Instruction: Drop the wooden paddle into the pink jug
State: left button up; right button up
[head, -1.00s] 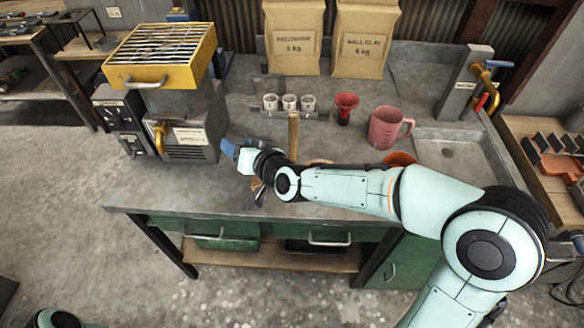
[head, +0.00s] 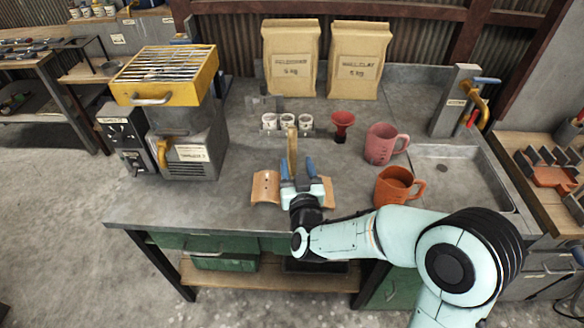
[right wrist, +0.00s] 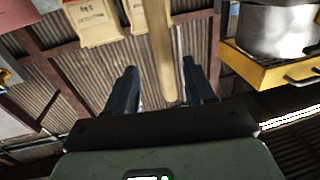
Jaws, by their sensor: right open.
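The wooden paddle (head: 292,146) stands upright near the middle of the bench, just beyond my right gripper. My right gripper (head: 297,165) is open, with its two blue fingers pointing toward the paddle. In the right wrist view the paddle (right wrist: 162,50) shows between the open fingers (right wrist: 158,80), with a gap on each side; I cannot tell how deep between them it is. The pink jug (head: 380,145) stands upright to the right, its handle on its right side, apart from the gripper. My left gripper is not in view.
An orange mug (head: 392,189) stands in front of the pink jug. A curved wooden piece (head: 266,188) lies partly behind my gripper. Small white cups (head: 289,121) and a red funnel (head: 342,122) stand behind. A sink (head: 455,175) is at the right.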

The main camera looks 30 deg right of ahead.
aim_at(293, 155)
jog(key=shift+a+p+x, duration=0.2)
jog(key=shift+p+x, duration=0.4)
jog(key=shift+x, duration=2.5)
grip_shut()
